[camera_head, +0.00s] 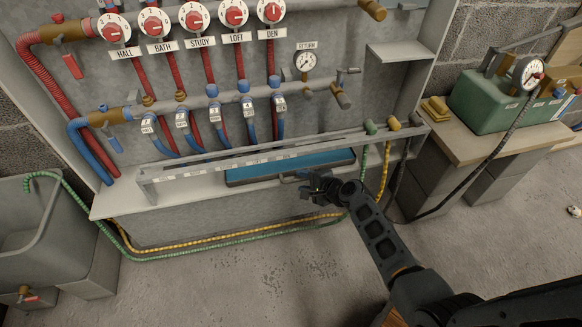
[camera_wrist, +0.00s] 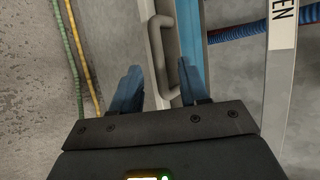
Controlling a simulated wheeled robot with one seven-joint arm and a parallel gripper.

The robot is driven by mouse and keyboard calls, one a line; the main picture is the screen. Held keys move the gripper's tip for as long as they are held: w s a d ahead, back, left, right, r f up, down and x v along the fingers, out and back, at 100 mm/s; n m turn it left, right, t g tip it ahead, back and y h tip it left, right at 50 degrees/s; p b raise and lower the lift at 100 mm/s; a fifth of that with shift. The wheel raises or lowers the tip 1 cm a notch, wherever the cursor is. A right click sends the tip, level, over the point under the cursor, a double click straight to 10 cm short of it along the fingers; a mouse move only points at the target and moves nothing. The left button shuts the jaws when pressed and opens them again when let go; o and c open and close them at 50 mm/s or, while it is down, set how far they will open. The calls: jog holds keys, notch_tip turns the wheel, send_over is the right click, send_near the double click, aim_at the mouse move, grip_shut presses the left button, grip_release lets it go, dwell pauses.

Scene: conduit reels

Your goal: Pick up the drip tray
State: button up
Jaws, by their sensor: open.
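The drip tray (camera_head: 270,171) is a long, shallow tray with a blue inside and a grey rim, lying on the shelf under the manifold. It also shows in the wrist view (camera_wrist: 191,40), with a grey bar handle (camera_wrist: 165,50) on its near long side. My gripper (camera_head: 316,184) is at the tray's front edge, right of its middle. In the wrist view my gripper (camera_wrist: 160,88) is open, and the handle's near end lies between its fingers, closer to the right one. I cannot tell whether a finger touches it. My gripper hides part of the tray's near side.
A labelled rail (camera_head: 250,158) runs along the shelf front, close to the tray; it also shows in the wrist view (camera_wrist: 279,70). Green and yellow hoses (camera_head: 235,242) run along the floor below. A basin (camera_head: 40,225) stands left and a bench (camera_head: 480,145) right. The front floor is clear.

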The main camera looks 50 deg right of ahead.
jog(key=shift+x, duration=0.75)
jog(key=shift+c, duration=0.2)
grip_shut()
